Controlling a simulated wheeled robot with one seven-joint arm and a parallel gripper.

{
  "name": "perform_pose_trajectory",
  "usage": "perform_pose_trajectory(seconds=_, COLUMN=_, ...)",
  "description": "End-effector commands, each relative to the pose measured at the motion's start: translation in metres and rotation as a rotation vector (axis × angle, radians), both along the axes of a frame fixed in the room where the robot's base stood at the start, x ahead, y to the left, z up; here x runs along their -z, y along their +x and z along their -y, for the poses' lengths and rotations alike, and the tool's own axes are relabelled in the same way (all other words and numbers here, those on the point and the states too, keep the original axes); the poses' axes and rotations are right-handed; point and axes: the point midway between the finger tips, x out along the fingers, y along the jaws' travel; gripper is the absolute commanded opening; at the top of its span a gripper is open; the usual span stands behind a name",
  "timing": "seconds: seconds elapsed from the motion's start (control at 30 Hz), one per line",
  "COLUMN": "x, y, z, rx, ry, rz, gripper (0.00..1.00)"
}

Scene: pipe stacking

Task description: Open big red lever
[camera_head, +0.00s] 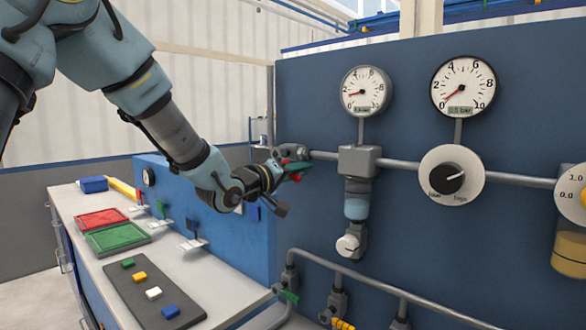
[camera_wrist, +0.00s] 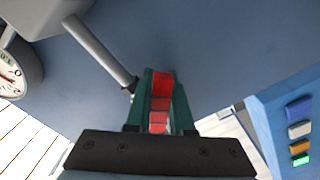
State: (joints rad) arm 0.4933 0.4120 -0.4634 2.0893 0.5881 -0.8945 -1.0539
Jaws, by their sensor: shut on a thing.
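The big red lever (camera_wrist: 160,88) shows in the wrist view between the two green fingers of my gripper (camera_wrist: 160,100). The fingers are shut on it, one on each side. In the head view, my gripper (camera_head: 292,170) is at the left end of the upper grey pipe (camera_head: 325,155), in front of the dark blue panel. Only small bits of red show there, and the rest of the lever is hidden behind the gripper and wrist. I cannot tell the lever's angle from the head view.
Two gauges (camera_head: 366,91) (camera_head: 463,87) and a black dial (camera_head: 447,178) sit on the panel to the right. A grey fitting with a white knob (camera_head: 348,245) hangs below the pipe. A bench at left holds red (camera_head: 101,219) and green (camera_head: 117,236) trays and coloured blocks.

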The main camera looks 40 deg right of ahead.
Motion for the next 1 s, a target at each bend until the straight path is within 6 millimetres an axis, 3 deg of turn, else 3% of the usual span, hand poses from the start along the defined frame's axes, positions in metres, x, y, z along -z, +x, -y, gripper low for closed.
perform_pose_trajectory(seconds=0.67, x=-0.0030, y=-0.0022, z=0.0001, rx=-0.001, ry=-0.013, rz=-0.066, gripper=0.00)
perform_pose_trajectory(seconds=0.7, x=-0.0030, y=-0.0022, z=0.0001, rx=-0.001, ry=-0.013, rz=-0.066, gripper=0.22)
perform_pose_trajectory(seconds=0.93, x=-0.0031, y=-0.0025, z=0.0003, rx=-0.001, ry=-0.013, rz=-0.066, gripper=0.47)
perform_pose_trajectory(seconds=1.0, x=-0.0035, y=-0.0028, z=0.0005, rx=0.000, ry=-0.014, rz=-0.065, gripper=0.51)
